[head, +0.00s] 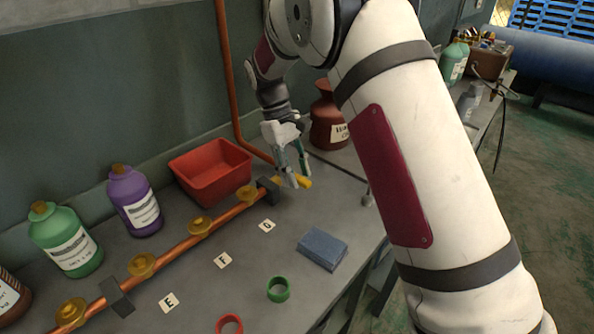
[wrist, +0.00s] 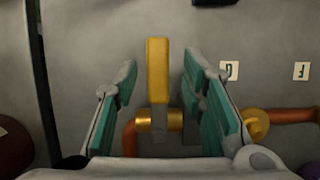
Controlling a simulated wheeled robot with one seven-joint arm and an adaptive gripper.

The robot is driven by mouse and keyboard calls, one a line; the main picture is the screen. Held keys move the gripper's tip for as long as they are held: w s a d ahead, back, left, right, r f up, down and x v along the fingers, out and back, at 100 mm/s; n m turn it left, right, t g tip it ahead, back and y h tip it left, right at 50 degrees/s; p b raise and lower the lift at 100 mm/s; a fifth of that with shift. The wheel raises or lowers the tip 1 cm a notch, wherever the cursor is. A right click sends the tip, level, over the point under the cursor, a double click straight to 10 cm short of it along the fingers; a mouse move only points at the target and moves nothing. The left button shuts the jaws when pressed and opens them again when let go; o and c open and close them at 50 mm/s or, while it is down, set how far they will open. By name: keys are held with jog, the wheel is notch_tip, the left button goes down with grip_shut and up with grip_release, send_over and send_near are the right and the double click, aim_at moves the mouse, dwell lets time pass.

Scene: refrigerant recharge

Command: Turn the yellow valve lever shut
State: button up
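The yellow valve lever (wrist: 158,72) stands in the middle of the wrist view, above its brass valve body (wrist: 146,121) on the copper pipe. My gripper (wrist: 158,75) is open, with one finger on each side of the lever. Clear gaps show between the lever and both fingers. In the head view my gripper (head: 295,182) is low over the bench at the right end of the pipe. The yellow lever (head: 305,182) shows there beside the fingertips, partly hidden by them.
The copper pipe (head: 180,248) runs along the bench with several brass fittings, near labels E, F and G. A red bin (head: 211,170) stands behind it. A dark red jug (head: 328,116) is behind my gripper. A blue block (head: 322,249) and green ring (head: 278,289) lie in front.

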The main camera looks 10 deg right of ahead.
jog(key=v, duration=1.2)
dwell(0.3)
